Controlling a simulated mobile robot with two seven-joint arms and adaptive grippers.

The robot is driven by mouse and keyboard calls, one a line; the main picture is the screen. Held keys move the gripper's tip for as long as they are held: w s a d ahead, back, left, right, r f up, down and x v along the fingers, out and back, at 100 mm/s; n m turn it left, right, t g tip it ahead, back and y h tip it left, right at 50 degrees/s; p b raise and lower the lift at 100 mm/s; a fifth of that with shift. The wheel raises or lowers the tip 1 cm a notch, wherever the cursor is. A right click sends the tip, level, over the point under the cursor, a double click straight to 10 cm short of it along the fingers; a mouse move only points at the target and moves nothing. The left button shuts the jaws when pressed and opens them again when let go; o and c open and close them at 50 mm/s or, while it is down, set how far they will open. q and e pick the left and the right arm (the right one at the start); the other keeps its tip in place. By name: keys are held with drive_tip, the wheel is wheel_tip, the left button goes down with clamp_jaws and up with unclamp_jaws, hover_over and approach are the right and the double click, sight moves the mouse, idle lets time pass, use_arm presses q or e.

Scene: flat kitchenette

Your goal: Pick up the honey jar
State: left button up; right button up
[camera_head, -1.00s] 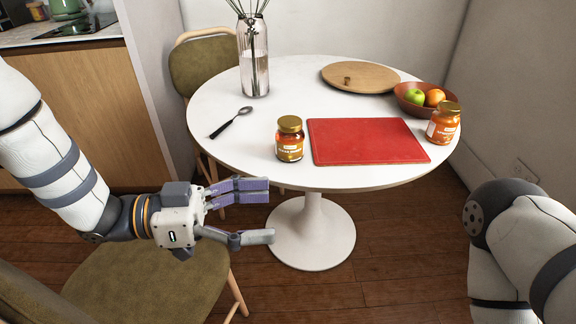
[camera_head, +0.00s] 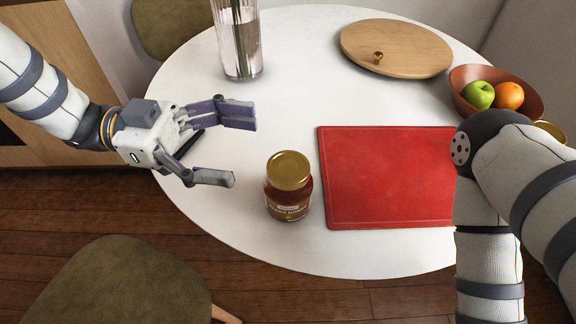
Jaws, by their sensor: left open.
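A honey jar (camera_head: 288,192) with a gold lid and dark amber contents stands upright on the white round table (camera_head: 250,240), just left of the red cutting board. My left gripper (camera_head: 243,148) is open and empty over the table's left part, up and left of the jar, its fingers pointing right. It is apart from the jar. A second gold-lidded jar (camera_head: 551,131) shows only its lid at the right, mostly hidden behind my right arm. My right gripper is out of the picture.
The red cutting board (camera_head: 375,180) lies right of the jar. A glass vase (camera_head: 237,45), a round wooden board (camera_head: 396,46) and a bowl (camera_head: 530,108) with a green apple and an orange stand farther back. A chair (camera_head: 120,285) is at the front left.

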sight(267, 168)
use_arm(q)
wheel_tip(267, 168, down, 4)
drive_tip(key=shift+f+b, duration=0.25)
drive_tip(key=shift+b, duration=0.05)
drive_tip(key=d, duration=0.2)
drive_tip(key=s+d, duration=0.1)
drive_tip(key=d, duration=0.2)
drive_tip(key=d+p, duration=0.1)
drive_tip(key=d, duration=0.1)
drive_tip(key=shift+s+d+r, duration=0.2)
drive_tip(key=shift+r, duration=0.1)
clamp_jaws()
